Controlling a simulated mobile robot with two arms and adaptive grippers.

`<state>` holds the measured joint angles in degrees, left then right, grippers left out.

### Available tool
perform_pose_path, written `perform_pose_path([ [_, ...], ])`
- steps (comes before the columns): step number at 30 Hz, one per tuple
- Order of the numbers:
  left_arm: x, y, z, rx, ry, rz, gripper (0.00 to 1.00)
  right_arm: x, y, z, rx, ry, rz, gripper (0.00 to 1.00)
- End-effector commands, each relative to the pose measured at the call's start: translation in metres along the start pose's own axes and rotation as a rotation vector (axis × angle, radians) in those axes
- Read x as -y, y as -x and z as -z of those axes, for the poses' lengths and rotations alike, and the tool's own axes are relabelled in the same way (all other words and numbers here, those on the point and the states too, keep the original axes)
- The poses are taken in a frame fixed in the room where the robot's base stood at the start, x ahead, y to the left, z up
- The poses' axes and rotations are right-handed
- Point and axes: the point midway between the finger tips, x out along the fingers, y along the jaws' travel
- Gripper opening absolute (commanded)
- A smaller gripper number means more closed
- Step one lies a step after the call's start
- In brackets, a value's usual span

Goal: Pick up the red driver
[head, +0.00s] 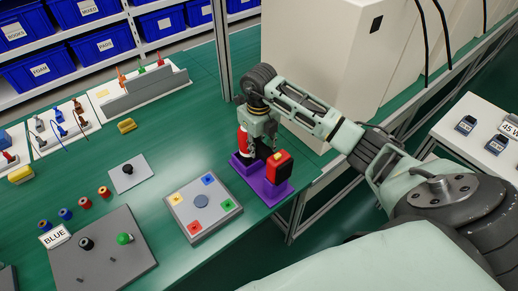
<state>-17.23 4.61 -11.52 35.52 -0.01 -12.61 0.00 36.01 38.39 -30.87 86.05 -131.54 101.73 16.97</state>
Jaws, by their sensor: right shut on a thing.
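The red driver (281,164) is at the right edge of the green bench, at a purple holder (272,194). My right gripper (262,148) points down between these red parts and is shut on the driver's dark middle part. The fingertips are largely hidden. The driver is upright at the holder; I cannot tell whether it is lifted clear. My left gripper is not in view.
A grey pad with coloured squares (202,209) lies left of the holder. A grey board with knobs (95,250), small coloured spools and tool racks (142,90) are further left. Large beige cabinets (335,50) stand behind my right arm. The bench's edge is close on the right.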

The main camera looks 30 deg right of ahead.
Motion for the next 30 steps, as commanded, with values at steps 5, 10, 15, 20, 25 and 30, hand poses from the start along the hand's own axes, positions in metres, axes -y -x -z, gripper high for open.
perform_pose_path([
  [5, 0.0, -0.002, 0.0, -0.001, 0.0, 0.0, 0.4, 0.0, 0.005, -0.002, 0.008, 0.0, 0.0, 0.02],
  [10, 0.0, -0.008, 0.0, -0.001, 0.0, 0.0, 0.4, 0.001, 0.018, -0.003, 0.01, -0.001, 0.002, 0.02],
  [15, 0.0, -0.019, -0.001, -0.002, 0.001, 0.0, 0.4, 0.001, 0.043, -0.002, 0.011, 0.0, 0.002, 0.02],
  [20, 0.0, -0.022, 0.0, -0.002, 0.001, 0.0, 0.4, -0.006, 0.054, 0.022, 0.006, 0.002, 0.002, 0.02],
  [25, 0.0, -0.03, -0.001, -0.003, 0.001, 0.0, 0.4, -0.013, 0.071, 0.049, 0.007, 0.002, 0.003, 0.02],
  [30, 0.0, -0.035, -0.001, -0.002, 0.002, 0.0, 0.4, -0.021, 0.09, 0.076, 0.008, 0.001, 0.004, 0.02],
])
